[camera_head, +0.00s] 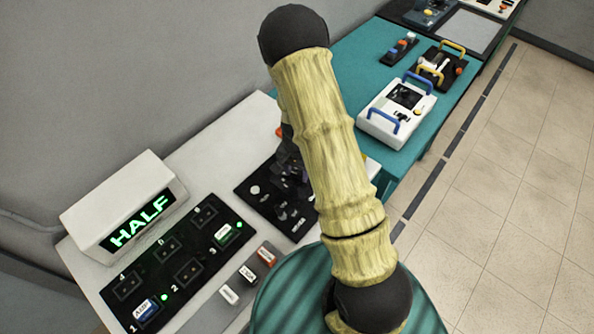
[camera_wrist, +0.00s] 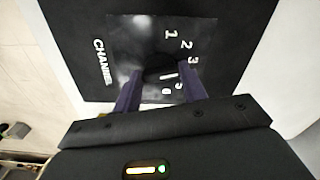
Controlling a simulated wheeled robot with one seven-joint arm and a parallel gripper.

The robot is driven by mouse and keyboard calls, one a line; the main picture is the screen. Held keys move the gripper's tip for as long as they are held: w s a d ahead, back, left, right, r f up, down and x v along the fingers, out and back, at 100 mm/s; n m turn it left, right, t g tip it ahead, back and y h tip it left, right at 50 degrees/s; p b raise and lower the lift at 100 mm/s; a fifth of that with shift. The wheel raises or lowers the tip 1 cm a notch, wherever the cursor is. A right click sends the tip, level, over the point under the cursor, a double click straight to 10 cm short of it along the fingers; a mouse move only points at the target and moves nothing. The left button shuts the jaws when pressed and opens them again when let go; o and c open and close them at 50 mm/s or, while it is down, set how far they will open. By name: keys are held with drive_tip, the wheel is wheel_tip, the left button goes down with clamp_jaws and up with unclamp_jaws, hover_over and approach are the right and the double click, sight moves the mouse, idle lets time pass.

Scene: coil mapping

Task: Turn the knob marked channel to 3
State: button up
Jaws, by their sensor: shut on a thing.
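The knob (camera_wrist: 158,66) marked CHANNEL is dark and round and sits on a black panel (camera_wrist: 70,22) in the wrist view. The label CHANNEL (camera_wrist: 102,62) is at its left, and white numerals curve around its right side, with 1, 2 and 3 (camera_wrist: 193,60) readable. My gripper (camera_wrist: 160,73) is shut on the knob, with one purple finger on each side. A short white line shows on the knob, pointing right, roughly below the 3. The right finger hides part of the dial, so the exact setting is unclear. In the head view my arm covers most of this panel (camera_head: 250,187).
On the white table, a display box (camera_head: 125,205) reads HALF in green. A black numbered socket board (camera_head: 150,270) holds two blocks, with several loose blocks beside it. A teal table (camera_head: 350,60) with other devices stands beyond. Tiled floor is clear at right.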

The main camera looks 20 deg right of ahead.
sight(297, 174)
drive_tip(key=o, duration=1)
wheel_tip(297, 174, up, 17)
drive_tip(key=shift+r+b, duration=0.2)
drive_tip(key=shift+b, duration=0.35)
drive_tip(key=s+r+n+t, duration=0.1)
drive_tip(key=s+n, duration=0.1)
drive_tip(key=s, duration=0.2)
drive_tip(key=s+r+n, duration=0.1)
drive_tip(key=s+n, duration=0.2)
drive_tip(key=s, duration=0.2)
drive_tip(key=s+r+n+t, duration=0.1)
drive_tip(key=s+r+n, duration=0.1)
drive_tip(key=s+n, duration=0.1)
drive_tip(key=shift+s+t, duration=0.3)
drive_tip(key=shift+s, duration=0.35)
